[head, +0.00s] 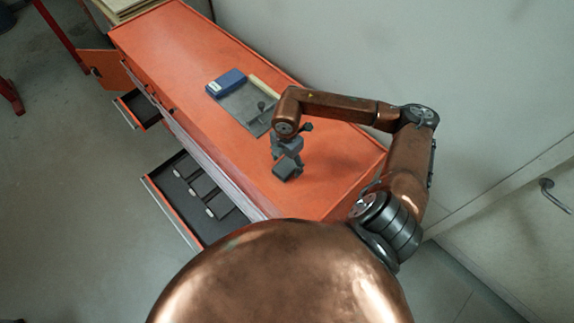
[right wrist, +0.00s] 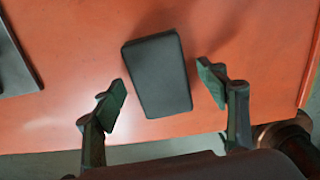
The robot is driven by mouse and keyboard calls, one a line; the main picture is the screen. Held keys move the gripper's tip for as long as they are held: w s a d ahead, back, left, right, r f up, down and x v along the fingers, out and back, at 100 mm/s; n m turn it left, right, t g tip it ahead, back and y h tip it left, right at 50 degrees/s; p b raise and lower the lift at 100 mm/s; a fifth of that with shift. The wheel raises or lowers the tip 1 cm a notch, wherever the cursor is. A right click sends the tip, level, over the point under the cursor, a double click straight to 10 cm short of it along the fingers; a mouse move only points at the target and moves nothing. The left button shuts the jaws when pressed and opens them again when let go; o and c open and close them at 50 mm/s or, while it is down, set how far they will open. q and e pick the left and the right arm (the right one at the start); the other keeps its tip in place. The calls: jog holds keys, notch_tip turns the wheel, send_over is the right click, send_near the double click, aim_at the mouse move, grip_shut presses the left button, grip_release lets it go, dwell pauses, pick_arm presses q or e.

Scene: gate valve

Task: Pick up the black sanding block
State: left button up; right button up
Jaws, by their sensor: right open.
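The black sanding block (right wrist: 157,75) lies on the orange cabinet top in the right wrist view. It is a dark rounded rectangular block, slightly tilted in the picture. My right gripper (right wrist: 163,88) is open, with one finger on each side of the block's near part and a visible gap on both sides. In the head view my right gripper (head: 287,172) is over the near right part of the cabinet top, and it largely hides the block. My left gripper is not in view.
The orange cabinet top (head: 190,50) carries a grey tray (head: 243,103) with a blue box (head: 226,83) and a pale strip (head: 264,85), left of my right gripper. A lower drawer (head: 185,205) stands open in front. A wall runs behind the cabinet.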

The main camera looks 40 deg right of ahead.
jog(key=shift+f, duration=0.35)
jog(key=shift+c, duration=0.4)
jog(key=c, duration=1.3)
